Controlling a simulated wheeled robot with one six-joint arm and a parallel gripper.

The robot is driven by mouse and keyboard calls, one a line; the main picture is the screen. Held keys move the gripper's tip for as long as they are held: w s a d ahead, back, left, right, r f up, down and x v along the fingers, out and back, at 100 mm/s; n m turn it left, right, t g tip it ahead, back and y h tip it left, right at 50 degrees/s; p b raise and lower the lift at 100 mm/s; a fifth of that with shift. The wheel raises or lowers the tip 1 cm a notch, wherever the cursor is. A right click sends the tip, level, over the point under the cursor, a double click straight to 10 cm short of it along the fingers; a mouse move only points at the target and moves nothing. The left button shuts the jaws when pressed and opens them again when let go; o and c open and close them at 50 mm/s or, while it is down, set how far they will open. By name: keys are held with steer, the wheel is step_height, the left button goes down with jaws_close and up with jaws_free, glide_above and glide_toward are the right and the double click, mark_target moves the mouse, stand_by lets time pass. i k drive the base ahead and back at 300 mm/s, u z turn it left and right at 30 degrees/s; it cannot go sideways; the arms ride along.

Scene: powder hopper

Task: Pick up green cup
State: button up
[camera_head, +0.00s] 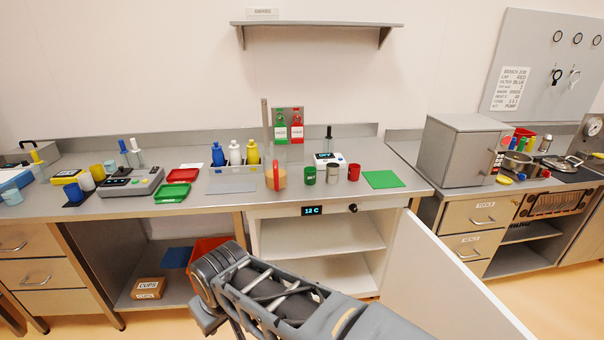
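The green cup (310,176) stands upright on the steel counter (415,190), near its front edge and above the open cabinet. It is at the left of a row of small cups, with a grey metal cup (332,174) and a red cup (354,172) to its right. A tan jug with a red handle (277,178) stands close on its left. My arm reaches in from the bottom of the view, in front of and below the counter.
A green mat (383,179) lies right of the cups. A white scale (335,158) stands behind them. Blue, white and yellow bottles (235,153) stand back left. The open cabinet door (440,275) juts out at right. A shelf (315,24) hangs above.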

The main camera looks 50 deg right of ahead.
mark_target(310, 176)
steer(key=i, duration=1.35)
steer(key=z, duration=2.05)
steer(key=i, duration=0.5)
steer(key=z, duration=0.05)
